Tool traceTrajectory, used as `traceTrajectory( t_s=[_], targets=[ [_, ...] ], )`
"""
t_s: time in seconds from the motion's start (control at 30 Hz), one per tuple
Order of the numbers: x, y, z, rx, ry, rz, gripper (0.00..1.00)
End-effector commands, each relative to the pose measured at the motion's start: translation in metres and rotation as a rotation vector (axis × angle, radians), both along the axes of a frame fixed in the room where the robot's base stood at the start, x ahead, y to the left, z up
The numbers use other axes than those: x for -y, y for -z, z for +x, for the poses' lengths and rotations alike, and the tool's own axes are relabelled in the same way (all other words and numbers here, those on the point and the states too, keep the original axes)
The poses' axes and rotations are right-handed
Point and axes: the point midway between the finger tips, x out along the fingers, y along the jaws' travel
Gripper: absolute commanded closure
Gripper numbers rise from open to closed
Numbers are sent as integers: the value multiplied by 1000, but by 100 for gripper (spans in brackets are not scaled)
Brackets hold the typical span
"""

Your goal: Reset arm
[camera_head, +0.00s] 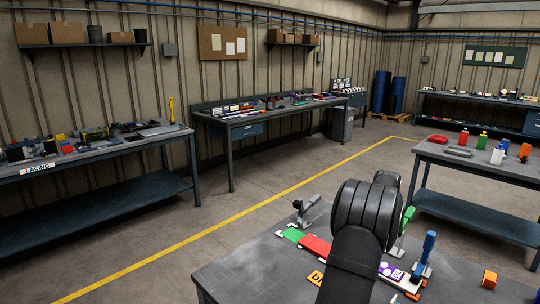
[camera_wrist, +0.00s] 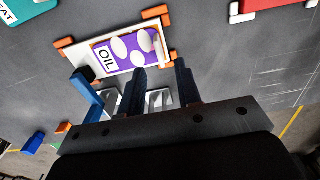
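My arm (camera_head: 362,235) rises dark over the front workbench in the head view and hides my gripper there. In the wrist view my gripper (camera_wrist: 159,66) shows two dark fingers with a clear gap between them and nothing held. Beyond the fingertips is a purple card with white ovals and an OIL label (camera_wrist: 128,47), on a white plate with orange corner pieces. Part of the purple piece (camera_head: 388,271) also shows in the head view, right of my arm. I cannot tell the exact height of the fingers above the bench.
A blue-handled clamp (camera_head: 424,254) and a green-handled clamp (camera_head: 405,220) stand close to my arm. A grey clamp (camera_head: 304,209), a red block (camera_head: 316,248) and an orange block (camera_head: 489,279) are on the bench (camera_head: 245,275). Its left part is bare.

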Motion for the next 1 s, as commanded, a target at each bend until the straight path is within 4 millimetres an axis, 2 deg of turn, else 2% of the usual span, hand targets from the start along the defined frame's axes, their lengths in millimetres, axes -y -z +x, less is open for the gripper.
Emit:
traceTrajectory(
  t_s=[0.07, 0.53, 1.0],
  targets=[
    [1, -16, -2, 3, 1, -1, 69],
    [24, -34, -90, 1, 3, -1, 69],
    [27, -44, -173, 1, 2, 0, 69]
  ],
)
